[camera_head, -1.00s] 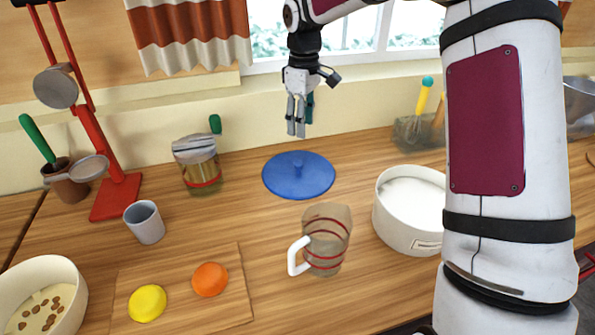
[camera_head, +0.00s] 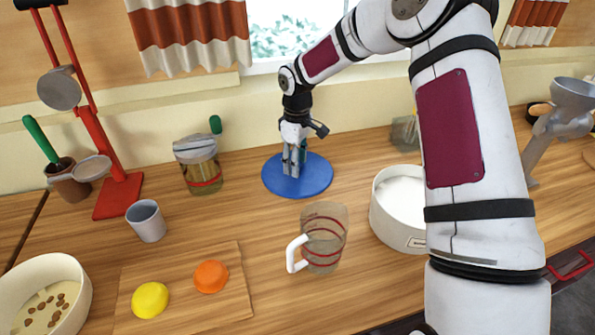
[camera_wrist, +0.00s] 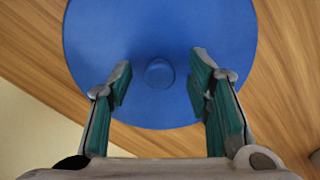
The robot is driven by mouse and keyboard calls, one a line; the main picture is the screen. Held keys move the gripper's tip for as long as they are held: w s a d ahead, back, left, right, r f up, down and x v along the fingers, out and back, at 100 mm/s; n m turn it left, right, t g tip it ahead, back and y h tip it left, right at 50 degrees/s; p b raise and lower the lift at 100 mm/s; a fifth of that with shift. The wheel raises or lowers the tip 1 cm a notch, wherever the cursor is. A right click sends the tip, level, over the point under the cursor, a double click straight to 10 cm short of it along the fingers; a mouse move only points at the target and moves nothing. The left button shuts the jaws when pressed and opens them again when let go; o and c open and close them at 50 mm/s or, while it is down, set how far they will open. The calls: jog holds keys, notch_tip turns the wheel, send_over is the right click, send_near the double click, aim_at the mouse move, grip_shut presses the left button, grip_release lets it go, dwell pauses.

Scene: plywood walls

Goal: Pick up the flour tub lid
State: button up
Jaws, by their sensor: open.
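The flour tub lid is a round blue disc (camera_head: 313,183) lying flat on the wooden counter, with a small round knob in its middle. In the wrist view the lid (camera_wrist: 160,40) fills the upper middle, and its knob (camera_wrist: 159,73) shows between my fingers. My gripper (camera_head: 294,170) points down over the lid, its fingertips low at the knob. In the wrist view my gripper (camera_wrist: 162,82) is open, with a green-padded finger on each side of the knob and gaps between. In the head view the fingers hide the knob.
A white round tub (camera_head: 388,218) with white contents stands right of the lid. A clear measuring jug (camera_head: 325,240) is in front. A glass jar (camera_head: 199,165) stands to the left, near a grey cup (camera_head: 146,221) and a red stand (camera_head: 118,195).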

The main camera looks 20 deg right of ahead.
jog(key=shift+f, duration=0.45)
grip_shut()
